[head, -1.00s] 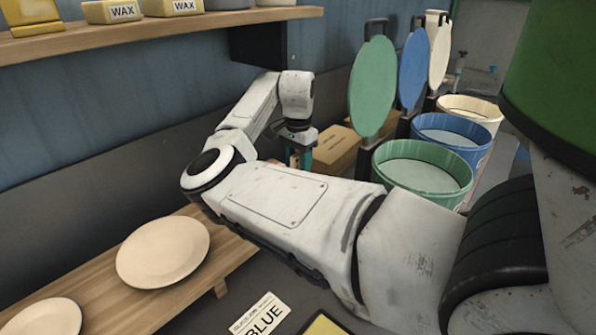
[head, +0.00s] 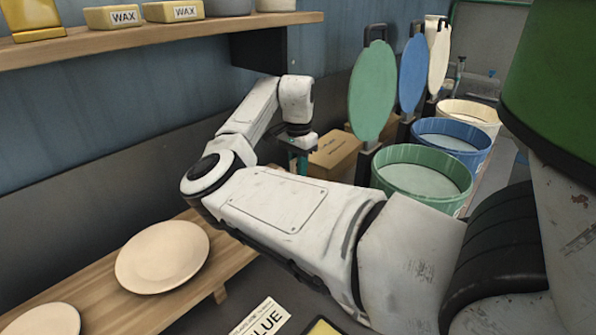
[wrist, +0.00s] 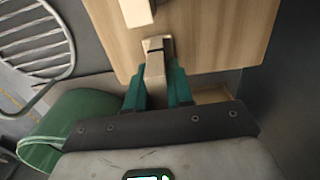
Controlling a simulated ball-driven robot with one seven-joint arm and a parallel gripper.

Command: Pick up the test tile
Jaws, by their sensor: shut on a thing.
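In the wrist view, my gripper (wrist: 156,88) has its two teal fingers closed on a narrow, pale beige piece, which I take to be the test tile (wrist: 155,66). It is seen nearly end-on, with a lighter top end and a dark line across it. It lies over a light wooden board (wrist: 215,40); whether it touches the board I cannot tell. In the head view, my gripper (head: 299,163) points down behind my forearm, beside a cardboard box. The tile cannot be made out there.
Another pale block (wrist: 137,12) lies on the board. A wire rack (wrist: 35,45) and a green tub (wrist: 70,125) are at left in the wrist view. The head view shows green (head: 425,172), blue (head: 455,140) and cream (head: 470,115) tubs, a plate (head: 162,257) and an overhead shelf (head: 190,30).

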